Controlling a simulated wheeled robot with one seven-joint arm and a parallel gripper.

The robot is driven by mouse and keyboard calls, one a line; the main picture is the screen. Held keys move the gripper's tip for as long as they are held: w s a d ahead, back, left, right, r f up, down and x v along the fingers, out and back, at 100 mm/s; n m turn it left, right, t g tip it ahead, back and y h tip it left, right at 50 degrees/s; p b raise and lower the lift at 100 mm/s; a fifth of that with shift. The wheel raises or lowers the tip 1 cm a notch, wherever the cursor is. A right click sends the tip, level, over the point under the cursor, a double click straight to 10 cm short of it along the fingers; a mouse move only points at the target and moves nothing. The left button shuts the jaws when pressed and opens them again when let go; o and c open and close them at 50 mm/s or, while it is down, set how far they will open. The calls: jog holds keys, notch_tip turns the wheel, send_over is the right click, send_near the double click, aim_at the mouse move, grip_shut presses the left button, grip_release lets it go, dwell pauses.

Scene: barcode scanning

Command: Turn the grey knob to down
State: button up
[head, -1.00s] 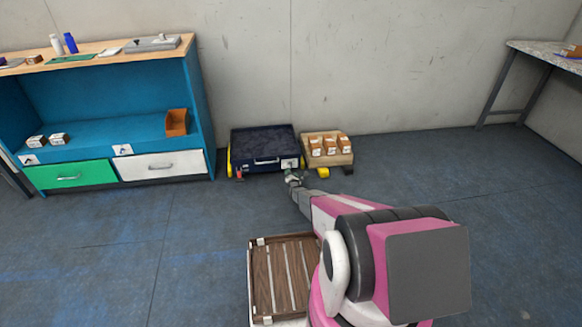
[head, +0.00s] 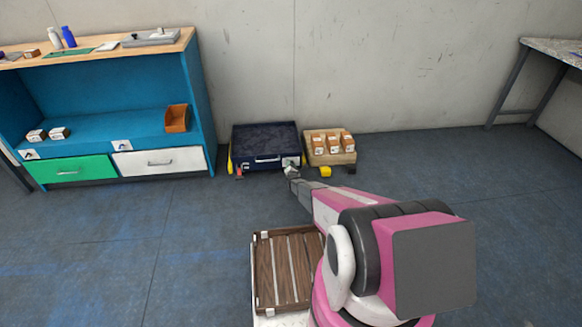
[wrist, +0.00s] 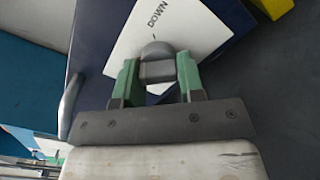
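The grey knob (wrist: 157,66) is a dark rounded piece on a white panel (wrist: 190,22) that carries the printed word DOWN and a short mark above the knob. My gripper (wrist: 158,80) has its two green fingers on either side of the knob, close against it with no clear gap. In the wrist view the word DOWN lies tilted beyond the knob. In the head view my gripper (head: 291,172) is at the front right of a dark blue box (head: 262,147), by its white panel; the knob itself is too small to make out there.
A crate with cartons (head: 331,157) stands right of the blue box, with a yellow piece (head: 325,172) in front. A blue shelf unit (head: 90,120) with green and white drawers is at the left. A slatted tray (head: 288,270) is near my base. The floor between is clear.

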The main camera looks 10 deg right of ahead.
jog(key=shift+m, duration=0.3)
jog(key=m, duration=0.4)
jog(key=shift+r, duration=0.1)
jog(key=m, duration=0.4)
jog(key=shift+r+m, duration=0.1)
jog(key=shift+m, duration=0.3)
jog(key=m, duration=0.4)
jog(key=shift+r+m, duration=0.1)
jog(key=shift+m, duration=0.2)
jog(key=shift+d+m, duration=0.1)
jog(key=shift+m, duration=1.8)
jog(key=o, duration=0.9)
